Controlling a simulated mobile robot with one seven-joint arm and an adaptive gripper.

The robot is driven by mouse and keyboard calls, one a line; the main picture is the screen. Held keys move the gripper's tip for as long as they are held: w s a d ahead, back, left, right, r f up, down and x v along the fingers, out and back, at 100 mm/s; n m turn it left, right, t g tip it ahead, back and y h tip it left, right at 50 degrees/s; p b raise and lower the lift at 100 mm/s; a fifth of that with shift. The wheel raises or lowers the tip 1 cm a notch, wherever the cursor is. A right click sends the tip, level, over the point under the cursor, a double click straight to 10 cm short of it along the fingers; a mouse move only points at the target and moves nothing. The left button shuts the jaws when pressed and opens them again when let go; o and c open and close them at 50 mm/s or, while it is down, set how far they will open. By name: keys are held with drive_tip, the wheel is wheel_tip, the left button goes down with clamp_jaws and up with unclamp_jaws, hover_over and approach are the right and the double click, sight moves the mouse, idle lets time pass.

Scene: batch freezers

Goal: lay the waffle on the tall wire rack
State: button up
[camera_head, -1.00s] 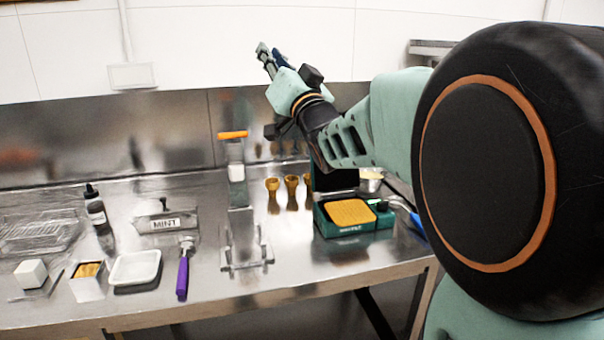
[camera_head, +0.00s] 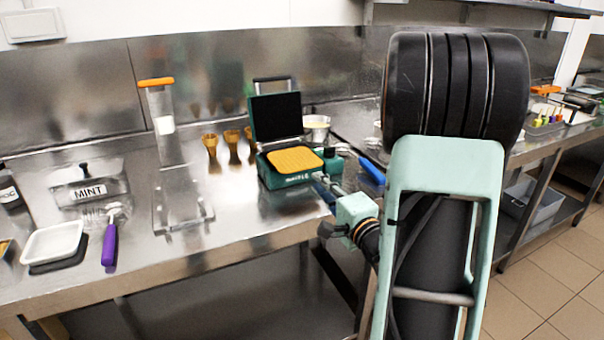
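The golden waffle (camera_head: 295,160) lies flat on the lower plate of the open teal waffle iron (camera_head: 290,178), whose dark lid (camera_head: 276,117) stands up behind it. My gripper (camera_head: 325,188) is low at the waffle iron's front right corner, close to the waffle but apart from it as far as I can see. Its fingers are small and partly blend with the iron, so their opening is unclear. I cannot pick out a tall wire rack for certain. A low shiny metal stand (camera_head: 182,218) is left of the iron.
Several cones (camera_head: 233,145) stand behind and left of the iron. A white tray (camera_head: 52,241) and purple-handled scoop (camera_head: 109,243) lie at left. My arm hides the counter's right part.

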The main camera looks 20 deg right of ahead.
sight(304, 168)
drive_tip(key=shift+s+d+f, duration=0.15)
drive_tip(key=shift+s+f, duration=0.05)
drive_tip(key=shift+f, duration=0.15)
drive_tip(key=shift+w+a, duration=0.2)
drive_tip(key=shift+w, duration=4.75)
clamp_jaws()
drive_tip(key=s+r+b, duration=0.1)
drive_tip(key=s+r, duration=0.2)
drive_tip(key=s, duration=0.4)
drive_tip(key=s+r+b, duration=0.2)
drive_tip(key=s+r, duration=0.2)
drive_tip(key=s, duration=0.3)
drive_tip(key=shift+d+r, duration=0.25)
drive_tip(key=shift+r, duration=0.15)
